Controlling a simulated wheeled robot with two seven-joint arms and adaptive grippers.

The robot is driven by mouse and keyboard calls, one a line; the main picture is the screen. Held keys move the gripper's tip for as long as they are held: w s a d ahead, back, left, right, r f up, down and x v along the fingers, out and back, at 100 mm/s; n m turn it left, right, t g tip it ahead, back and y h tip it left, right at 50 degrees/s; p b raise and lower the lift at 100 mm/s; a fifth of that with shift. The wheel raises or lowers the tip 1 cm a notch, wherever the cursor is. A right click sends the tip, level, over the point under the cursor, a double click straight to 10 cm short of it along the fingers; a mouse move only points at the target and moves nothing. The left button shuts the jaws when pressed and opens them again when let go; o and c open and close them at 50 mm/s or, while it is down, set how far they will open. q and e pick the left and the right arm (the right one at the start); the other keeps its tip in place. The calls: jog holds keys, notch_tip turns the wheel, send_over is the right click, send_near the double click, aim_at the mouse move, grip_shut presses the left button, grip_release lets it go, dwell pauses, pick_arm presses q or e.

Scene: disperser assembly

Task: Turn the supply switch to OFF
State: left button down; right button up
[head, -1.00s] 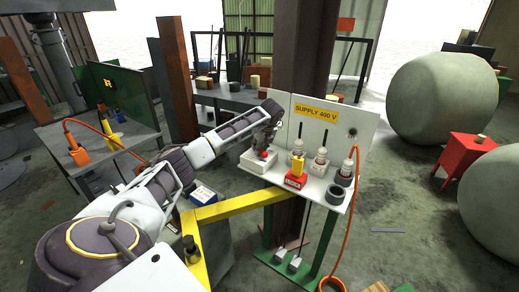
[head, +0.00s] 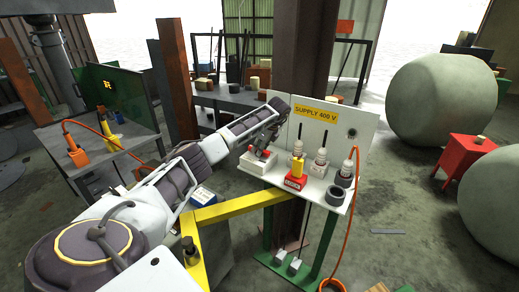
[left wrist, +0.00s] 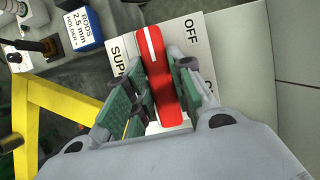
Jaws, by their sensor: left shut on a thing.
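The supply switch is a white box (head: 254,167) on the left of the white shelf, with a red handle (head: 264,154) on top. In the left wrist view the red handle (left wrist: 152,48) has a white stripe at its upper end. The white plate (left wrist: 196,42) around it reads "OFF" to the right of the striped end and "SUPP…" to the left; another label at lower right is mostly hidden. My left gripper (left wrist: 158,88) is shut on the red handle, a finger on each side; in the head view it comes down from above. My right gripper is not in view.
A yellow "SUPPLY 400 V" sign (head: 315,112) is on the back panel. Pale fittings, a red block with a yellow top (head: 297,178) and a dark ring (head: 334,195) stand right of the switch. A yellow bar (head: 235,208) crosses in front. An orange cable (head: 350,215) hangs at right.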

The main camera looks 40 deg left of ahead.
pick_arm(q)
jog(key=shift+f, duration=0.1)
jog(key=c, duration=1.2)
grip_release()
jog(key=shift+c, duration=0.2)
jog(key=shift+r, duration=0.2)
jog(key=v, duration=1.1)
jog(key=shift+d+r, duration=0.15)
jog(key=shift+r, duration=0.2)
jog(key=shift+f, duration=0.1)
